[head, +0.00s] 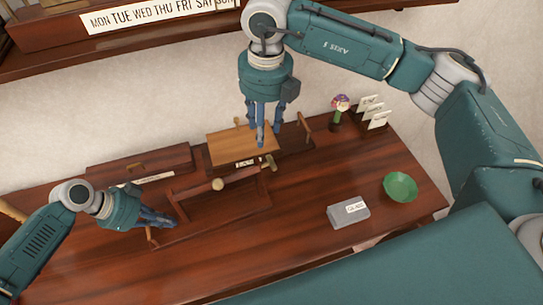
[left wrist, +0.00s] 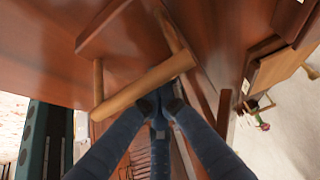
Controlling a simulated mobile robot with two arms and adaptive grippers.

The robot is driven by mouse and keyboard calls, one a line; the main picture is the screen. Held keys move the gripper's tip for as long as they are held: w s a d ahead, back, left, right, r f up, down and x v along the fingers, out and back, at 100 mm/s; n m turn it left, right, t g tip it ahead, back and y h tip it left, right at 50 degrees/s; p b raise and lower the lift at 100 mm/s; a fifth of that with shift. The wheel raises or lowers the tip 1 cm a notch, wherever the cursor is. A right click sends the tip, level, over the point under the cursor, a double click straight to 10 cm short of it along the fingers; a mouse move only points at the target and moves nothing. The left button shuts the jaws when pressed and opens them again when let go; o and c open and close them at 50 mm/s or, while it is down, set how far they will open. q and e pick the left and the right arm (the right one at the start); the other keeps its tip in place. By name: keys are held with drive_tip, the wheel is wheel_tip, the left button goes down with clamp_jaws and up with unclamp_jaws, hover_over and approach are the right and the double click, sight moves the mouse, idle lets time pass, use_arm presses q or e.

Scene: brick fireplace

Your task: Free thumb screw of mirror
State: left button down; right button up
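A dark wooden frame, which I take for the mirror (head: 186,193), lies low on the table; I cannot make out its glass. A pale round knob (head: 218,184) sits on its rail, and a brass-coloured T-shaped piece (head: 270,163) is at its right end. I cannot tell which is the thumb screw. My left gripper (head: 172,221) is at the frame's left end. In the left wrist view its fingertips (left wrist: 160,102) are close together at a light wooden bar (left wrist: 145,85); a firm hold is unclear. My right gripper (head: 262,140) points down with fingers apart, over a light wooden box.
The light wooden box (head: 240,146) stands behind the frame. A long dark box (head: 140,167) is at the back left. A grey block (head: 348,214), a green bowl (head: 400,187), a flower vase (head: 337,115) and a card holder (head: 372,115) are right. The front middle table (head: 240,245) is clear.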

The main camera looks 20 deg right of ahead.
sight(271, 162)
drive_tip(key=f, duration=0.4)
drive_tip(key=d+f, duration=0.1)
drive_tip(key=f, duration=0.6)
drive_tip(key=shift+s+d+f, duration=0.3)
drive_tip(key=shift+s+f, duration=0.1)
clamp_jaws()
